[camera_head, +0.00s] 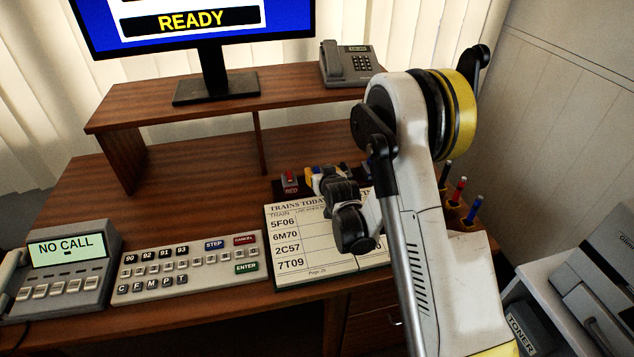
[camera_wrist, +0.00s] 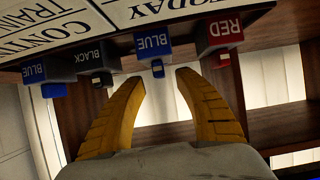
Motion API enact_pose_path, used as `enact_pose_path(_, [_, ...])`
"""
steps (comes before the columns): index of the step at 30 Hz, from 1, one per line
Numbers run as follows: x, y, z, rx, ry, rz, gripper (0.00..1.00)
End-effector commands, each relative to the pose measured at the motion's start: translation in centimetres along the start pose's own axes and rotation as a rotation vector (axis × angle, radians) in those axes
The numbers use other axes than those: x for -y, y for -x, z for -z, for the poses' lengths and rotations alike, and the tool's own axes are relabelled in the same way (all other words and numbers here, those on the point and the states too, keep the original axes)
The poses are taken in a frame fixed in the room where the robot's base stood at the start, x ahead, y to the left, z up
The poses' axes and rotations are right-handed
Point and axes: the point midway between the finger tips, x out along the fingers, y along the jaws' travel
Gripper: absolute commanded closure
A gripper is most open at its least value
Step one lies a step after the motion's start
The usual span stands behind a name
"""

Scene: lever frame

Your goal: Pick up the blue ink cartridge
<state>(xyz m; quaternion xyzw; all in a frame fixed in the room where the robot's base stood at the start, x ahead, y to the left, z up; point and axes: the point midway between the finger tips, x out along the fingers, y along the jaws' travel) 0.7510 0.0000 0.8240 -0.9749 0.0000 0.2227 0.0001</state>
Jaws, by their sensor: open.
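In the wrist view, a block labelled BLUE (camera_wrist: 153,43) with a small blue tip stands just beyond the fingertips, roughly centred between them. My gripper (camera_wrist: 160,74) is open, its two yellow fingers apart, with nothing held between them. A second block labelled BLUE (camera_wrist: 34,72) stands at the far left, past a block labelled BLACK (camera_wrist: 92,56). In the head view, my gripper (camera_head: 318,180) is over the dark holder behind the train sheet. My wrist and arm hide most of that row; a bit of blue shows beside the yellow finger.
A block labelled RED (camera_wrist: 220,30) stands right of the nearer blue one; it also shows in the head view (camera_head: 290,180). The train sheet (camera_head: 290,240) lies in front. The keypad (camera_head: 188,268) is left, the pen holder (camera_head: 462,215) right, and the raised shelf (camera_head: 200,115) behind.

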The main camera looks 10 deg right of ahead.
Motion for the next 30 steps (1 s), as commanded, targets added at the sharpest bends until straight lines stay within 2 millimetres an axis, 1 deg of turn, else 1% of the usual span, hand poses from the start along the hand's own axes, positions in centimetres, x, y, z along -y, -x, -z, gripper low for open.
enact_pose_path(1, [0.0, -1.1, -0.6, 0.000, 0.000, 0.000, 0.60])
enact_pose_path(5, [0.0, -2.6, -0.4, 0.000, 0.000, 0.000, 0.60])
enact_pose_path(8, [0.0, -3.0, -0.2, 0.000, 0.000, 0.000, 0.60])
enact_pose_path(14, [0.0, -3.0, -0.1, 0.000, 0.000, 0.000, 0.61])
enact_pose_path(15, [0.0, -3.0, -0.1, 0.000, 0.000, 0.000, 0.74])
enact_pose_path(18, [0.0, -3.0, -0.1, 0.000, 0.000, 0.000, 1.00])
enact_pose_path(30, [0.0, -2.9, -0.1, 0.000, 0.000, 0.000, 1.00])
